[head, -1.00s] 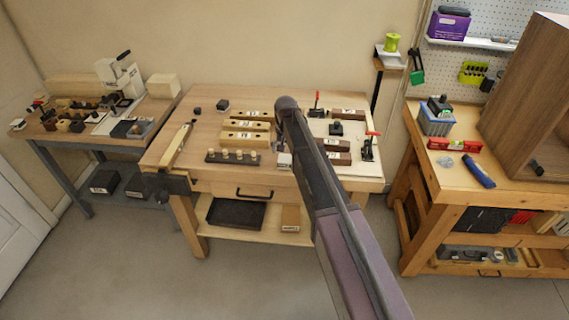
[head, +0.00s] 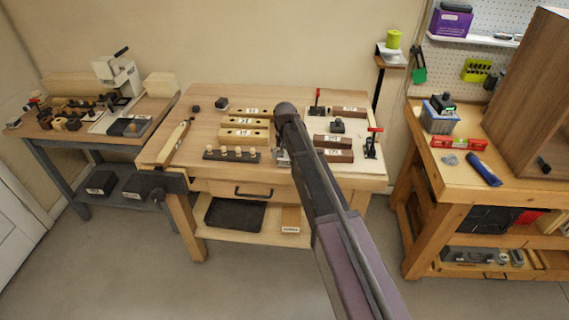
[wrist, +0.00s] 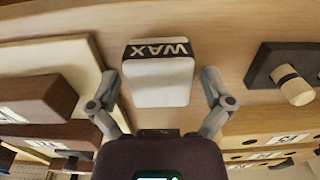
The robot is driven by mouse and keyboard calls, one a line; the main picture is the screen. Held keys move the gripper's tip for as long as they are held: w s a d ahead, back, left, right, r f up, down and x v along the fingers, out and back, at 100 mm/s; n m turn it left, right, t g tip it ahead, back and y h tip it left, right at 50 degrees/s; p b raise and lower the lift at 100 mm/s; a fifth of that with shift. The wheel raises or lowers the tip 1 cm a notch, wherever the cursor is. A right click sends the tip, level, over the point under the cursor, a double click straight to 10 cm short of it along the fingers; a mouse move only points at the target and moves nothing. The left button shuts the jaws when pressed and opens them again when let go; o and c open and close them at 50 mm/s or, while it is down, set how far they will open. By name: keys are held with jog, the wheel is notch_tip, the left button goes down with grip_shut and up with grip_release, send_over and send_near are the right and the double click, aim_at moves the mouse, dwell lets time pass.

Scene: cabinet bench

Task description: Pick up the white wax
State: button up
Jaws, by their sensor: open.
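The white wax (wrist: 158,80) is a pale block with a dark band lettered WAX, upside down in the wrist view. It lies on the wooden bench top (head: 205,131) near the front edge. My gripper (wrist: 160,88) is open, with one finger on each side of the block and a visible gap at both sides. In the head view my gripper (head: 281,157) is small beside my arm at the bench's front edge, and I cannot make out the wax clearly there.
A dark rack with wooden pegs (head: 231,155) stands left of the gripper. Labelled wooden blocks (head: 243,135) lie behind it. Dark brown labelled blocks (head: 333,155) and red-handled clamps (head: 371,143) are at the right on a pale board. A drawer handle (head: 253,194) is below.

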jog(key=shift+f, duration=0.3)
dwell(0.4)
jog(key=c, duration=1.2)
jog(key=shift+r, duration=0.2)
notch_tip(320, 180, up, 3)
jog(key=p, duration=0.3)
jog(key=shift+f, duration=0.1)
jog(key=s+d, duration=0.1)
jog(key=s, duration=0.4)
jog(key=s+d+r+p, duration=0.1)
jog(key=s+d, duration=0.1)
jog(key=s, duration=0.3)
jog(key=s+d+r, duration=0.1)
jog(key=s, duration=0.4)
jog(key=shift+s+d+p, duration=0.15)
jog(key=shift+d+p, duration=0.2)
jog(key=shift+p, duration=0.05)
